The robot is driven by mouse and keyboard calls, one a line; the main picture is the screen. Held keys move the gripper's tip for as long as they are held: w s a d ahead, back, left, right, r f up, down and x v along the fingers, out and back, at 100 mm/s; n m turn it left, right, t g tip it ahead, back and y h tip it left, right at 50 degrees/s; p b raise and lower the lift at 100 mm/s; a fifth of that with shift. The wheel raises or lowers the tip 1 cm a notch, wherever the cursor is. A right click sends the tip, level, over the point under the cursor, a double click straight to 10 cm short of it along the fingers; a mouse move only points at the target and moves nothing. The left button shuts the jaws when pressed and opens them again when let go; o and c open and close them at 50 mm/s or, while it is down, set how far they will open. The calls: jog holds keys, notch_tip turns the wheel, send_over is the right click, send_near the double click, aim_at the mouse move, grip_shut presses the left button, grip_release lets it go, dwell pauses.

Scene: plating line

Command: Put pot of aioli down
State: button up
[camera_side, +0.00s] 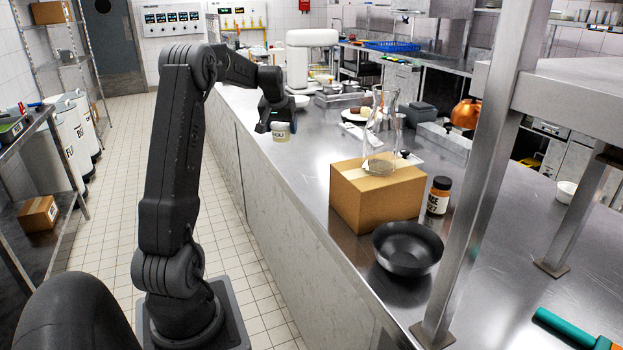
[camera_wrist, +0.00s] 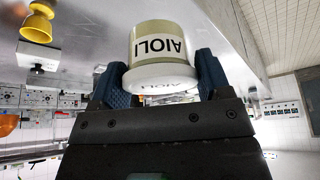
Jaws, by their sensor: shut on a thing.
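The pot of aioli (camera_side: 280,132) is a small pale yellow-green pot with a white label. In the wrist view the pot (camera_wrist: 158,42) sits between the two blue finger pads, and its AIOLI lettering is upside down in that picture. My gripper (camera_wrist: 162,72) is shut on the pot. In the side view my gripper (camera_side: 271,118) holds the pot at the counter's left edge. I cannot tell whether the pot's base touches the steel counter (camera_side: 300,155) or hangs above it.
A cardboard box (camera_side: 375,195) with a glass jug (camera_side: 382,125) on it stands nearer the side camera. A black bowl (camera_side: 408,248) and an orange-labelled jar (camera_side: 438,196) are beside it. A white machine (camera_side: 312,45) stands behind my gripper. Bare counter lies between pot and box.

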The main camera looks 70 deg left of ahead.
aim_at(276, 135)
jog(key=f, duration=0.1)
jog(key=s+a+f, duration=0.1)
jog(key=f, duration=0.1)
jog(key=shift+s+f, duration=0.1)
jog(key=shift+s, duration=0.1)
jog(key=w+d+f, duration=0.1)
jog(key=w+f, duration=0.1)
jog(key=w, duration=0.1)
jog(key=w+d+f, duration=0.1)
jog(key=w+f, duration=0.1)
jog(key=w, duration=0.2)
jog(key=w+f, duration=0.2)
jog(key=w, duration=0.1)
jog(key=shift+w+d+f, duration=0.25)
jog(key=shift+d+f, duration=0.05)
jog(key=shift+d, duration=0.1)
jog(key=shift+f, duration=2)
jog(key=shift+f, duration=0.15)
jog(key=o, duration=1)
jog(key=shift+c, duration=0.2)
